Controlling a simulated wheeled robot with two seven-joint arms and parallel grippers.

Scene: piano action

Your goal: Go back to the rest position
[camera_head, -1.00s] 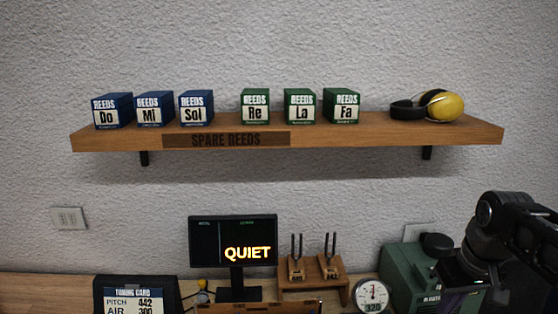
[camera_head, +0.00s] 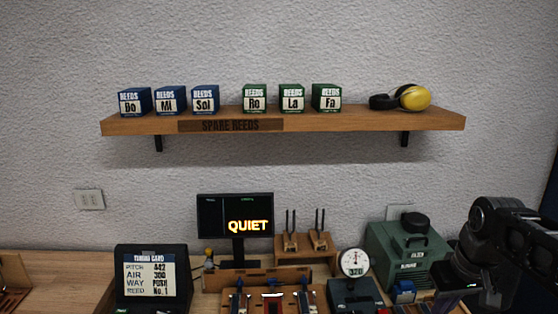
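My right arm (camera_head: 495,235) comes in from the right edge, dark and bent downward beside the green box. Its lower end (camera_head: 470,280) is near the bottom right, over the bench; its fingertips cannot be made out against the dark parts there. My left arm and gripper are not in view. The bench (camera_head: 70,275) runs along the bottom of the view.
A wooden shelf (camera_head: 330,121) holds blue and green reed boxes and yellow earmuffs (camera_head: 415,98). On the bench are a tuning card stand (camera_head: 152,275), a screen reading QUIET (camera_head: 235,215), tuning forks (camera_head: 303,235), a dial gauge (camera_head: 354,262) and a green box (camera_head: 405,250).

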